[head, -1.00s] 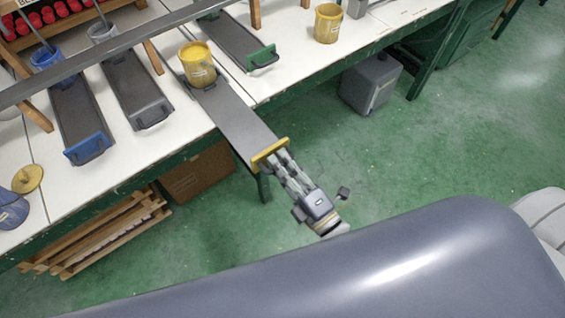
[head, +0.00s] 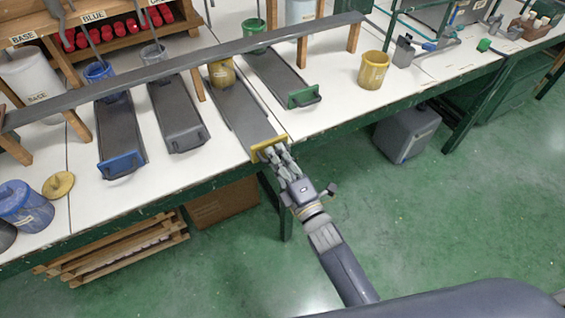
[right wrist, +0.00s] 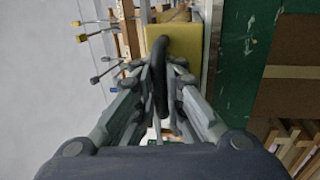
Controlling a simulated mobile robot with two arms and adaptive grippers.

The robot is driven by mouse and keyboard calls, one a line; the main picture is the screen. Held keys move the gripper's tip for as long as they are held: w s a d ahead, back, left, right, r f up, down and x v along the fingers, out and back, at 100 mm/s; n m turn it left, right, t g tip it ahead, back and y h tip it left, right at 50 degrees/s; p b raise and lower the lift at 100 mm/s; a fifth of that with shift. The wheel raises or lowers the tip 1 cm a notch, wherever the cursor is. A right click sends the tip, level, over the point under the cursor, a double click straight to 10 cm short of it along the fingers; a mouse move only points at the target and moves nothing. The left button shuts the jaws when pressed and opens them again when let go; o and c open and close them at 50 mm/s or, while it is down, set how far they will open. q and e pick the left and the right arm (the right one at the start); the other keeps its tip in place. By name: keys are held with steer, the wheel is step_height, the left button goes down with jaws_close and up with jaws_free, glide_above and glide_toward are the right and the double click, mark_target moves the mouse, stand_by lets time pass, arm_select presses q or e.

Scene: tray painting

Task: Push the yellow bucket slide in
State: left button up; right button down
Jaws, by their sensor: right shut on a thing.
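The yellow bucket slide (head: 238,112) is a dark grey tray with a yellow front plate (head: 268,146). Its front end lies at the table's front edge, and its back end is under the grey rail. A yellow bucket (head: 222,73) stands on its back part, partly hidden by the rail. My right gripper (head: 277,158) is shut on the slide's dark handle at the front plate. The right wrist view shows the handle (right wrist: 160,75) between the fingers, with the yellow plate (right wrist: 178,45) just behind. My left gripper is not in view.
Blue (head: 121,164), grey (head: 178,118) and green (head: 303,96) slides lie on the white table on both sides. A second yellow bucket (head: 373,70) stands to the right. The long grey rail (head: 180,66) crosses above the slides.

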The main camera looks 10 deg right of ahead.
steer(key=shift+w+a+f, duration=0.1)
steer(key=shift+w+f, duration=0.05)
steer(key=c, duration=2)
jaws_free()
steer(key=shift+o, duration=0.2)
steer(key=v, duration=1.2)
